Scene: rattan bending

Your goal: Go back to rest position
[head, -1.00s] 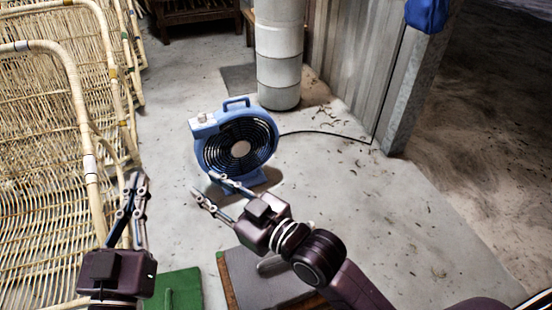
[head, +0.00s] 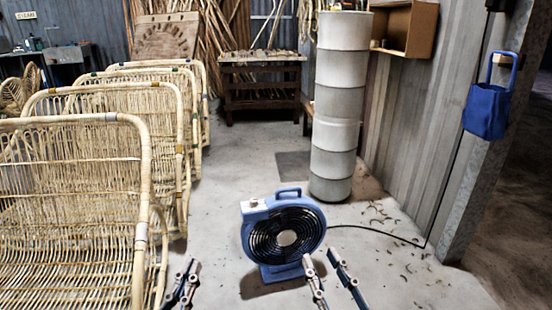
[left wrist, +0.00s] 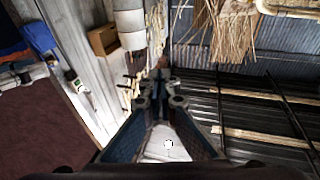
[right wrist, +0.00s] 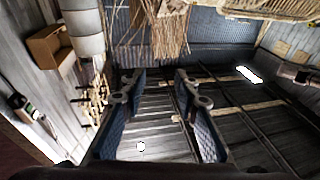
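My left gripper (head: 182,276) is at the bottom edge of the head view, pointing forward beside the nearest rattan chair. In the left wrist view its fingertips (left wrist: 161,96) meet, with nothing seen between them. My right gripper (head: 322,260) is at the bottom, right of the middle, its fingers apart. In the right wrist view its fingertips (right wrist: 155,88) are spread with nothing between them. The right gripper appears in front of the lower right of a blue fan (head: 286,236) in the head view. I cannot tell if they touch.
Several rattan chairs (head: 80,215) stand in a row on the left. A grey column (head: 336,120) stands behind the fan, and a cable (head: 385,234) runs right from it. A blue bag (head: 487,110) hangs at the right. The floor (head: 225,200) between chairs and fan is clear.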

